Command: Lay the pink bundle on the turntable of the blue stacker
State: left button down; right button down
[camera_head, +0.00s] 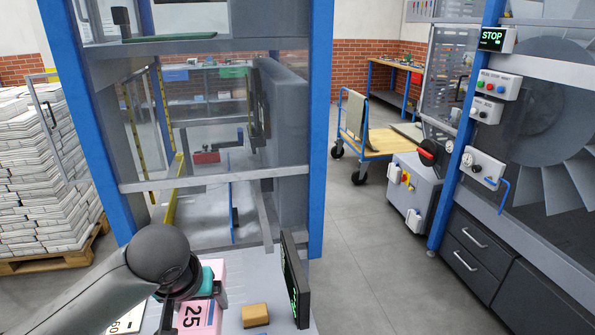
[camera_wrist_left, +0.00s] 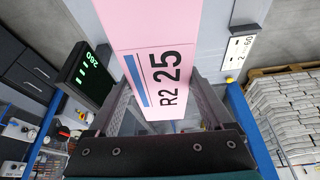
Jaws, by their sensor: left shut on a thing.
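The pink bundle (camera_head: 204,313), marked "25", is at the bottom of the head view, partly hidden by my left arm. In the left wrist view the pink bundle (camera_wrist_left: 165,62), marked "R2 25", lies between the two fingers of my left gripper (camera_wrist_left: 162,100), which is shut on it. In the head view the left gripper (camera_head: 190,288) is mostly hidden behind its own wrist. The blue stacker (camera_head: 318,120) stands straight ahead, with blue posts and clear panels. I cannot pick out its turntable for certain. My right gripper is not in view.
A tan block (camera_head: 255,315) lies on the grey front surface (camera_head: 238,283), beside a dark display (camera_head: 295,278). A white card marked "60" (camera_head: 128,320) is left of the bundle. Stacked newspapers (camera_head: 40,175) stand on a pallet at left.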

aim_at(209, 308)
pick_arm(q)
jog(key=r+b, duration=0.1)
jog(key=d+r+b, duration=0.1)
jog(key=r+m+b, duration=0.1)
jog(key=shift+s+d+r, duration=0.1)
jog(key=shift+s+d, duration=0.1)
jog(key=shift+d, duration=0.1)
jog(key=shift+s+d+r+m+h+b, duration=0.15)
jog(key=shift+s+r+b, duration=0.1)
jog(key=shift+r, duration=0.15)
jog(key=shift+s+r+m+h+b, duration=0.1)
jog(key=shift+r+m+h+b, duration=0.1)
jog(key=shift+r, duration=0.15)
